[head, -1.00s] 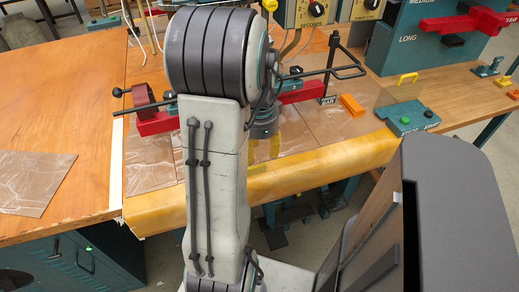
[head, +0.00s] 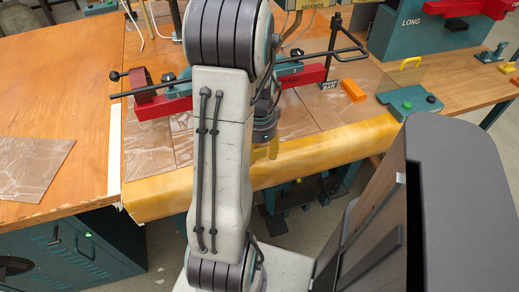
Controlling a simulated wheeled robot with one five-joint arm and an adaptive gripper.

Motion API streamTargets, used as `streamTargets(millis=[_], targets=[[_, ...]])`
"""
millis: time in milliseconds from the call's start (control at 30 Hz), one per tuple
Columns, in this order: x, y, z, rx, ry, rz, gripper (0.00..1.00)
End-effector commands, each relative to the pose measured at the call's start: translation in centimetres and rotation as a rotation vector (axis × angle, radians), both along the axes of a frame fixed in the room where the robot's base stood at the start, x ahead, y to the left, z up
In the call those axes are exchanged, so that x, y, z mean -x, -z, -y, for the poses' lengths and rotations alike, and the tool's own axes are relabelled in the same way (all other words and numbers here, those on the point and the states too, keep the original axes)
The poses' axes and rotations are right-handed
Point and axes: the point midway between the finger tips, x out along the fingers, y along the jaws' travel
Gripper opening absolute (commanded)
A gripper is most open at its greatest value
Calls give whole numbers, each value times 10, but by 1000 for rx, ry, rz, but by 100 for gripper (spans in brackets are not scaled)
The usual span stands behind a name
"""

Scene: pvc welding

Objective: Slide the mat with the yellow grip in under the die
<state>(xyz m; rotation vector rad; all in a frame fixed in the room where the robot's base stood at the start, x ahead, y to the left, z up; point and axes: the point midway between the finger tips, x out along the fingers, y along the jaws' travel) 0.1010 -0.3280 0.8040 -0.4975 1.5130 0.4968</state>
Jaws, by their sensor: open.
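The yellow grip (head: 411,62) stands up at the right back of the bench. A thin see-through sheet (head: 437,74), apparently the mat, lies around it, flat and hard to make out. The die seems to be part of the red and teal bar assembly (head: 160,107) that crosses the bench; my arm hides its middle, so I cannot single the die out. My gripper (head: 266,153) shows its yellowish fingers just right of my arm, over the bench's yellow front edge. It is open, with nothing seen in it. It is apart from the yellow grip, to its left and nearer me.
A teal button box (head: 410,104) stands right of an orange block (head: 352,90). A black lever (head: 335,50) rises behind the block. Brown sheets (head: 38,168) lie on the bench. A dark grey bulky body fills the lower right.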

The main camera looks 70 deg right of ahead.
Motion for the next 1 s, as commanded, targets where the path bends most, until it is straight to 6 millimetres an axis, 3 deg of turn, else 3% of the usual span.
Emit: streamTargets(millis=[167,733,933,967,1000], targets=[[0,0,0,0,0,0,51],[0,0,0,0,0,0,0],[0,0,0,0,0,0,0],[0,0,0,0,0,0,21],[0,0,0,0,0,0,25]])
